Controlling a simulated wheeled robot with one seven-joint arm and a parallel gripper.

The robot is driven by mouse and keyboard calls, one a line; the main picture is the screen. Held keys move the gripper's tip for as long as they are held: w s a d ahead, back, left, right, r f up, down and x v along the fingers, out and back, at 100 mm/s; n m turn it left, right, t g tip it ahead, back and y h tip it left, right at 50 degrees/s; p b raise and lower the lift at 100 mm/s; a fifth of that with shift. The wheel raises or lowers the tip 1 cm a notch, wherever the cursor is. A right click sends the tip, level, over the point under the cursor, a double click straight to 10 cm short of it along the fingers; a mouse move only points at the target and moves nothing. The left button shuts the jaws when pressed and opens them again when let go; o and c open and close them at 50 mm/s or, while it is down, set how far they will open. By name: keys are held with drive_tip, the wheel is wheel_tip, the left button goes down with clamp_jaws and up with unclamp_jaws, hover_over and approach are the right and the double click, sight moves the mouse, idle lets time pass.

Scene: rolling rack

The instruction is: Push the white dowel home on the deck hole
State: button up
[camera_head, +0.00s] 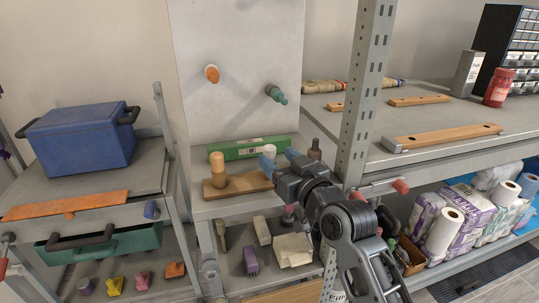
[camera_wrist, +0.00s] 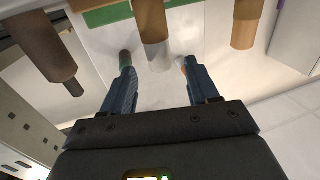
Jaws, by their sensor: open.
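The white dowel (camera_head: 269,150) stands on the middle rack's upper deck, just behind my fingers, its lower part hidden by them in the head view. The deck hole itself is hidden, so how deep the dowel sits cannot be told.
A light wood dowel (camera_head: 217,163) stands to the left on a wooden board (camera_head: 222,190), and a dark brown dowel (camera_head: 315,150) to the right. A green strip (camera_head: 224,152) lies behind. Orange (camera_head: 212,74) and green (camera_head: 276,94) pegs stick out of the back panel. A rack post (camera_head: 362,100) rises close right.

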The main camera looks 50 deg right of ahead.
sight(273, 153)
drive_tip(key=p+x, duration=0.1)
drive_tip(key=x, duration=0.2)
drive_tip(key=shift+w+d+r, duration=0.15)
drive_tip(key=shift+w, duration=0.15)
drive_tip(key=shift+w+d, duration=0.15)
drive_tip(key=shift+w, duration=0.3)
drive_tip(key=shift+c, duration=0.3)
drive_tip(key=c, duration=0.9)
